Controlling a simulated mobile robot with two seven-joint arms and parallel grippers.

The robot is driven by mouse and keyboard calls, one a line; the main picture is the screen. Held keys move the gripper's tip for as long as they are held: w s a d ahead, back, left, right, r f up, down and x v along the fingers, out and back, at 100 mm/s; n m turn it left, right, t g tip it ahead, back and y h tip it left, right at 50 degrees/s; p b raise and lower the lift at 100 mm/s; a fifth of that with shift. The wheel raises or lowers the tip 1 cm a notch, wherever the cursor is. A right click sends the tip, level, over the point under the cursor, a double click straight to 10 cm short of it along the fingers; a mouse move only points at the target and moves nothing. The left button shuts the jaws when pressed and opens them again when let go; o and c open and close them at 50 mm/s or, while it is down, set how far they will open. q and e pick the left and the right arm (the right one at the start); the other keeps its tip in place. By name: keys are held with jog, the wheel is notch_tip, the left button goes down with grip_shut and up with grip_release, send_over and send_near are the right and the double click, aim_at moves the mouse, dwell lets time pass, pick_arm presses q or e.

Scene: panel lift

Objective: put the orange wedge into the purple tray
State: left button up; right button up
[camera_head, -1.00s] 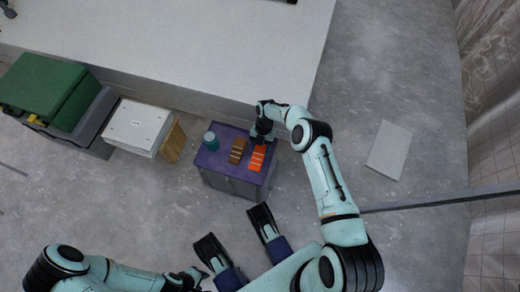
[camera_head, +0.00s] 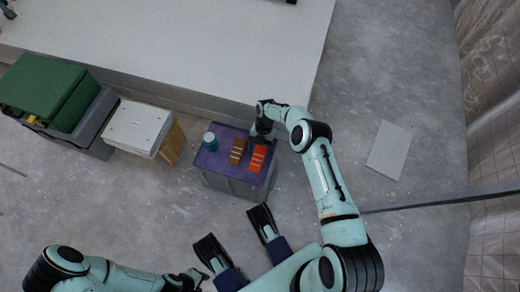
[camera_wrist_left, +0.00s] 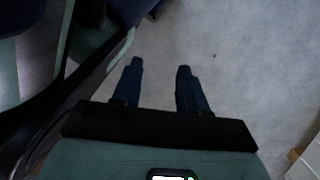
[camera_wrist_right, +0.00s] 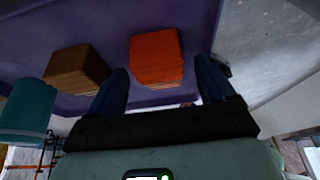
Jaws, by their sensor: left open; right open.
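The orange wedge (camera_head: 257,160) lies on the purple tray (camera_head: 210,162), near its right side. My right gripper (camera_head: 263,138) is at the tray's far right edge, just beyond the wedge. In the right wrist view the orange wedge (camera_wrist_right: 156,57) shows ahead of and between the open fingers of my right gripper (camera_wrist_right: 163,72), with purple tray surface (camera_wrist_right: 100,22) around it. I cannot tell whether the fingers touch the wedge. My left gripper (camera_wrist_left: 160,75) is open and empty above bare floor, low in the head view (camera_head: 192,281).
A brown block (camera_head: 237,151) and a teal jar (camera_head: 210,142) stand on the tray left of the wedge. A white box (camera_head: 140,127) and a green case (camera_head: 45,88) stand further left. A pale counter (camera_head: 200,45) lies behind. Floor right of my right arm is mostly clear.

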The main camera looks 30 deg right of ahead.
pick_arm(q)
jog(key=shift+w+d+r+t+p, duration=0.1)
jog(key=shift+w+r+t+p, duration=0.1)
jog(key=shift+w, duration=0.25)
jog(key=shift+w+r+t+p, duration=0.1)
jog(key=shift+w+r+p, duration=0.1)
jog(key=shift+w, duration=0.25)
pick_arm(e)
jog(key=v, duration=1.1)
jog(key=shift+r, duration=0.1)
